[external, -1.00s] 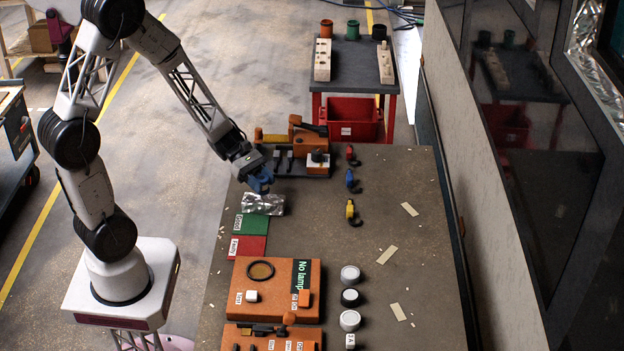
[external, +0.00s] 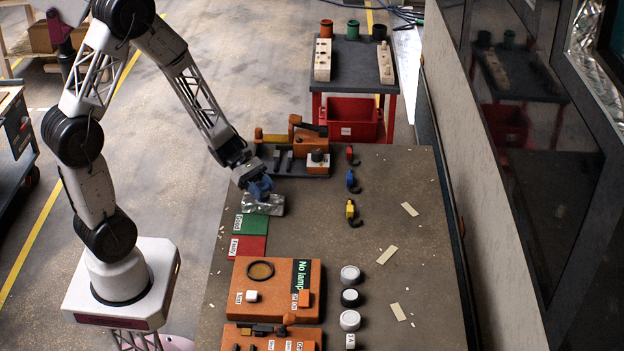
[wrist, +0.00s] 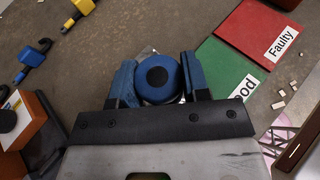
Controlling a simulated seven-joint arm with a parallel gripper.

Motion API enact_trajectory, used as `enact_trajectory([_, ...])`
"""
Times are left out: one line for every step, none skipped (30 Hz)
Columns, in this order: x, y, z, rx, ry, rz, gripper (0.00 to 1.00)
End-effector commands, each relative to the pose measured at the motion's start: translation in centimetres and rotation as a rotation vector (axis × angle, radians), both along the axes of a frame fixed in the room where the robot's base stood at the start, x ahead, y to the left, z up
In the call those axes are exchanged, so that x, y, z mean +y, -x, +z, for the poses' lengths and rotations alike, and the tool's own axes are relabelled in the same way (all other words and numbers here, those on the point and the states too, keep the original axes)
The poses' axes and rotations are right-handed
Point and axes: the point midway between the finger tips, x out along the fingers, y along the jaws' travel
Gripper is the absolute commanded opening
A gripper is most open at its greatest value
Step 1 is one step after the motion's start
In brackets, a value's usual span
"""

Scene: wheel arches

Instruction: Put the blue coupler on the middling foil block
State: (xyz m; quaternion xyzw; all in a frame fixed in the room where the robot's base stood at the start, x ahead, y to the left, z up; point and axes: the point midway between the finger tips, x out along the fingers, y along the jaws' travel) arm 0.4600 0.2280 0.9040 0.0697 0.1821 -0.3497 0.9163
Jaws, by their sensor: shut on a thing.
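My gripper (external: 261,188) has blue fingers and is shut on a round blue piece with a dark centre, which I take as the blue coupler (wrist: 158,76). The fingers stand on either side of it in the wrist view. The shiny silver foil block (external: 268,207) lies on the table just below my gripper in the external view. Only a sliver of foil shows behind the coupler in the wrist view. The coupler is at or just above the block's top; I cannot tell whether they touch.
A green "Good" mat (external: 249,225) and a red "Faulty" mat (external: 246,247) lie beside the block. An orange fixture (external: 310,140) stands behind. Red, blue (external: 352,180) and yellow hooked pieces lie to the right. An orange panel (external: 240,285) is nearer. The table's middle is mostly clear.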

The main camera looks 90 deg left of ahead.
Motion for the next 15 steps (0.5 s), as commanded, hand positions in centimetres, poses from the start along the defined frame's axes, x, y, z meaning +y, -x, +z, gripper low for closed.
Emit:
enact_trajectory([0.0,0.02,-0.14,0.001,0.001,0.0,0.2])
enact_trajectory([0.0,0.01,-0.1,0.0,0.0,0.0,0.47])
enact_trajectory([0.01,0.01,-0.08,0.0,0.0,0.0,0.53])
enact_trajectory([0.01,0.01,-0.08,0.0,0.0,0.0,0.58])
enact_trajectory([0.01,0.01,-0.08,0.0,0.0,0.0,0.62])
enact_trajectory([0.01,0.01,-0.08,0.0,0.0,0.0,0.68])
enact_trajectory([0.01,0.01,-0.08,0.0,0.0,0.0,0.68])
enact_trajectory([0.01,0.01,-0.07,0.0,0.0,0.0,0.68])
enact_trajectory([0.02,0.01,-0.07,0.0,0.0,0.0,0.68])
enact_trajectory([0.02,0.01,-0.07,0.0,0.0,0.0,0.68])
enact_trajectory([0.02,0.01,-0.07,0.0,0.0,0.0,0.68])
enact_trajectory([0.02,0.01,-0.07,0.0,0.0,0.0,0.68])
enact_trajectory([0.02,0.0,-0.06,0.0,0.0,0.0,0.68])
enact_trajectory([0.02,0.01,-0.05,0.0,0.0,0.0,0.68])
enact_trajectory([0.03,0.0,0.01,0.0,0.0,0.0,0.68])
